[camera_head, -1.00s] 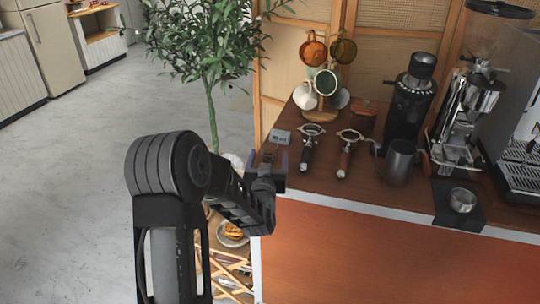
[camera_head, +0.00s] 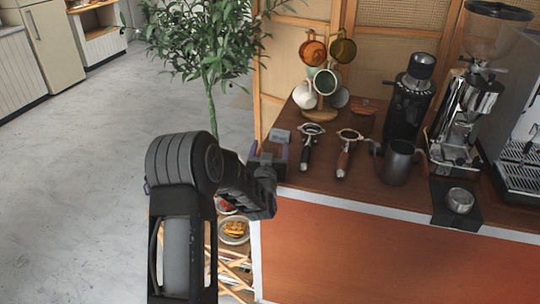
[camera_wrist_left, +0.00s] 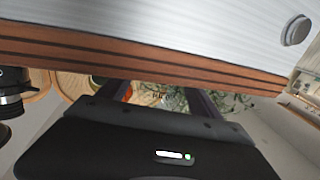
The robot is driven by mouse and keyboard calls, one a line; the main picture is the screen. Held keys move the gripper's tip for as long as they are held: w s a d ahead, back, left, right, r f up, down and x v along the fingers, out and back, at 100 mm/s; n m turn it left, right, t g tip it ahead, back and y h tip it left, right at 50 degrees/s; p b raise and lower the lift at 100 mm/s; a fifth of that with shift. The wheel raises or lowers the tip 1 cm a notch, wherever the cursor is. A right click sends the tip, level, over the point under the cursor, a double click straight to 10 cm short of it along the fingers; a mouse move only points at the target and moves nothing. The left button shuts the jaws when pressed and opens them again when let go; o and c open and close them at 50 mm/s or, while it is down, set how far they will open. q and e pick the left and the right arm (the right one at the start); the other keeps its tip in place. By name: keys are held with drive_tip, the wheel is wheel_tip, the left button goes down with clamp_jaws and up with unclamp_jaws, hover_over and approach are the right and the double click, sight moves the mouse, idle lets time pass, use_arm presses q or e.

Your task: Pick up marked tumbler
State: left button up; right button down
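I cannot pick out a marked tumbler for sure in either view. My left gripper (camera_head: 268,152) is at the left end of the wooden counter (camera_head: 325,193), with its two dark fingers spread apart. A small grey block (camera_head: 280,135) shows just beyond the fingertips, apparently on the counter. In the left wrist view the fingers (camera_wrist_left: 163,97) also stand apart. A pale, glassy patch (camera_wrist_left: 172,100) shows between them, too small and unclear to name. My left forearm and wrist hide part of the counter's left end. My right gripper is not in view.
Two portafilters (camera_head: 347,150) lie right of the gripper. Behind them stands a mug tree (camera_head: 320,113). A steel pitcher (camera_head: 398,163), a black grinder (camera_head: 408,105) and a coffee machine (camera_head: 515,150) stand farther right. Plates of food (camera_head: 234,230) sit low beside the counter. A plant (camera_head: 205,45) stands behind left.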

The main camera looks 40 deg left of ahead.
use_arm(q)
drive_tip(key=c, duration=1.4)
drive_tip(key=shift+r, duration=0.15)
wheel_tip(320, 180, up, 10)
drive_tip(key=shift+f+b, duration=0.1)
drive_tip(key=shift+b, duration=0.35)
